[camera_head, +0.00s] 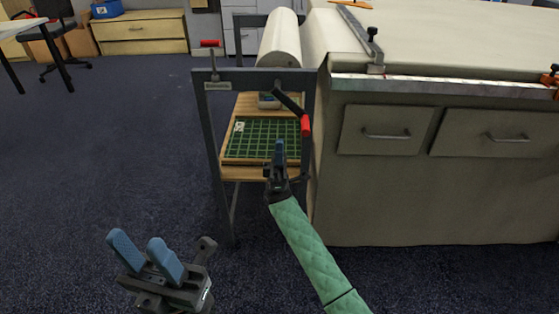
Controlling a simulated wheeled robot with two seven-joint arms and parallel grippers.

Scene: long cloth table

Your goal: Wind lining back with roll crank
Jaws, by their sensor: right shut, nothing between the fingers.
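The pale lining roll (281,42) lies across the top of a dark metal stand (262,76) at the left end of the long table. Pale lining (318,35) shows between the roll and the tabletop. The roll crank (289,102) is a black arm slanting down to the right from the stand's front, with a red handle (306,125) at its end. My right gripper (279,148) is shut and empty, below and left of the red handle and apart from it. My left gripper (137,241) is open and empty, low over the floor at the left.
A second red handle (210,43) stands on a screw at the stand's left corner. A green cutting mat (262,137) lies on the stand's wooden shelf. A metal bar clamp (365,40) sits on the table edge. Drawers (388,131) face front.

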